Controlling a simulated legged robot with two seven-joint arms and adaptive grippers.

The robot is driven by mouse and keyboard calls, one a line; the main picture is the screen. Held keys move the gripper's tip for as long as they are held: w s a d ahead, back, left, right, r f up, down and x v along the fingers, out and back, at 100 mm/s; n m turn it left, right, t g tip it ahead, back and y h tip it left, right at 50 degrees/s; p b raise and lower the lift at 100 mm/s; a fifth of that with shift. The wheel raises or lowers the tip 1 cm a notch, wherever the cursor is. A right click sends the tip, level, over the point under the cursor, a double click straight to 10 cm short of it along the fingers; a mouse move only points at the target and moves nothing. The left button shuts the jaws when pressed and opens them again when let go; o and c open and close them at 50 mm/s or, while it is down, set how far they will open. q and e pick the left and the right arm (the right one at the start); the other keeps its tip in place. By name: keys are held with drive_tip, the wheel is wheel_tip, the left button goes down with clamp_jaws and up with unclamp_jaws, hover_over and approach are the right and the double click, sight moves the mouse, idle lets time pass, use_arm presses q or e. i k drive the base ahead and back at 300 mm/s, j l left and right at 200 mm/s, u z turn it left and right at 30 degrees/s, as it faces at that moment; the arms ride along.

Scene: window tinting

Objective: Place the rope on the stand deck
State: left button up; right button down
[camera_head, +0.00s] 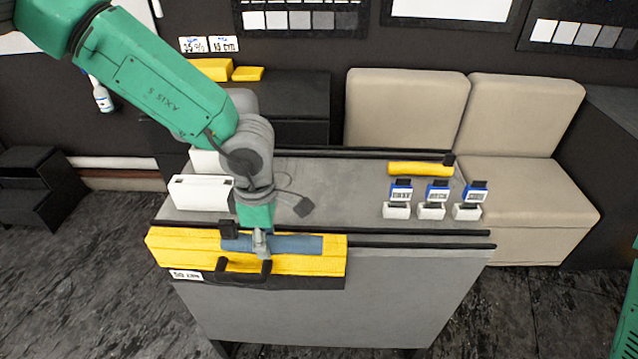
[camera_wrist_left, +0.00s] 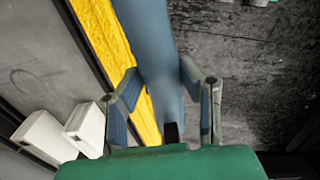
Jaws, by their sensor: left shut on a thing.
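A long, smooth blue roll-like piece (camera_head: 300,244) lies along the top of a yellow case with a black handle (camera_head: 185,250) at the stand's front edge; I cannot tell if it is the rope. My left gripper (camera_head: 261,246) reaches down from above and is shut on this blue piece. In the left wrist view the blue piece (camera_wrist_left: 145,35) runs up between the two fingers of the gripper (camera_wrist_left: 163,95). The grey stand deck (camera_head: 345,195) lies behind it. A dark pad with a thin cord (camera_head: 297,206) lies on the deck. My right gripper is out of view.
White boxes (camera_head: 200,193) stand at the deck's left. Black rails (camera_head: 425,237) run along the deck edges. The deck's middle is mostly clear.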

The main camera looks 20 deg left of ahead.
sight(315, 197)
drive_tip(key=i, duration=0.85)
